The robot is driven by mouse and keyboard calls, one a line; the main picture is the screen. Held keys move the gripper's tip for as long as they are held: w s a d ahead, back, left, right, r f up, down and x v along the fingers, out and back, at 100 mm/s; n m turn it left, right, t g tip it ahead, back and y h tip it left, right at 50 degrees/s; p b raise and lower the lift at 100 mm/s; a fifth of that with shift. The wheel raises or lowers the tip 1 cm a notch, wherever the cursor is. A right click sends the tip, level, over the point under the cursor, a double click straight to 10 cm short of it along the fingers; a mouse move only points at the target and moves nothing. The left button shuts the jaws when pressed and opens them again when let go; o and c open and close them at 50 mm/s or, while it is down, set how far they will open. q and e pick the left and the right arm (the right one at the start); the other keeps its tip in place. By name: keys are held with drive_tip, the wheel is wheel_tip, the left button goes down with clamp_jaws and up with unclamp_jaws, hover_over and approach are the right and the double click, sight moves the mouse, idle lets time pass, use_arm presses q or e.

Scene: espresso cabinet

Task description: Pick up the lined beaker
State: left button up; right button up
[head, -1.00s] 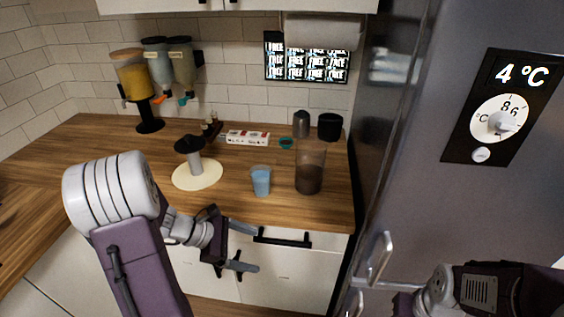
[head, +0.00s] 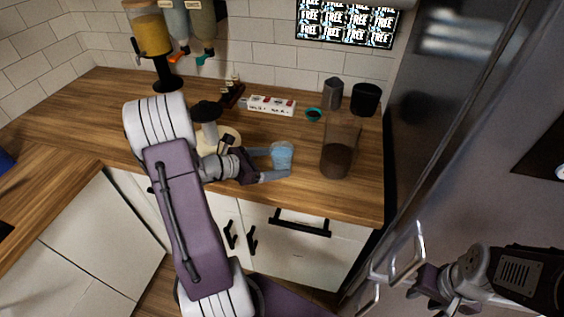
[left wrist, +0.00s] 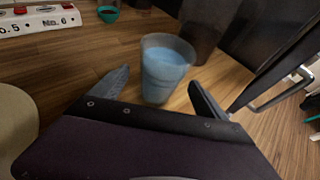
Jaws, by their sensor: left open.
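A small translucent light-blue beaker (head: 282,155) stands upright near the front edge of the wooden counter; I cannot make out its lines clearly. It also shows in the left wrist view (left wrist: 166,68), ahead of my left palm. My left gripper (head: 279,164) is open and empty at the beaker, with one finger on either side of its near part. In the left wrist view the left fingertips (left wrist: 158,84) flank its lower part, with the beaker closer to the right finger. My right gripper (head: 432,287) hangs low by the fridge handle; its fingers are unclear.
A taller clear container with dark contents (head: 337,158) stands just right of the beaker. A stand with a black top (head: 207,111) is to the left. A white labelled strip (head: 271,105), a teal bowl (head: 313,115) and dark canisters (head: 366,99) stand behind. The fridge (head: 455,150) bounds the right.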

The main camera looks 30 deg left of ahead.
use_arm(q)
drive_tip(key=x, duration=0.3)
drive_tip(key=shift+s+d, duration=0.1)
drive_tip(key=shift+s, duration=0.05)
drive_tip(key=shift+w+d+f, duration=0.1)
drive_tip(key=shift+w+f, duration=0.1)
drive_tip(key=shift+w, duration=0.2)
drive_tip(key=shift+s, duration=0.15)
drive_tip(key=c, duration=1.4)
drive_tip(key=shift+r, duration=0.15)
drive_tip(key=shift+c, duration=0.3)
wheel_tip(320, 180, up, 10)
drive_tip(key=p, duration=0.1)
drive_tip(key=shift+p, duration=0.35)
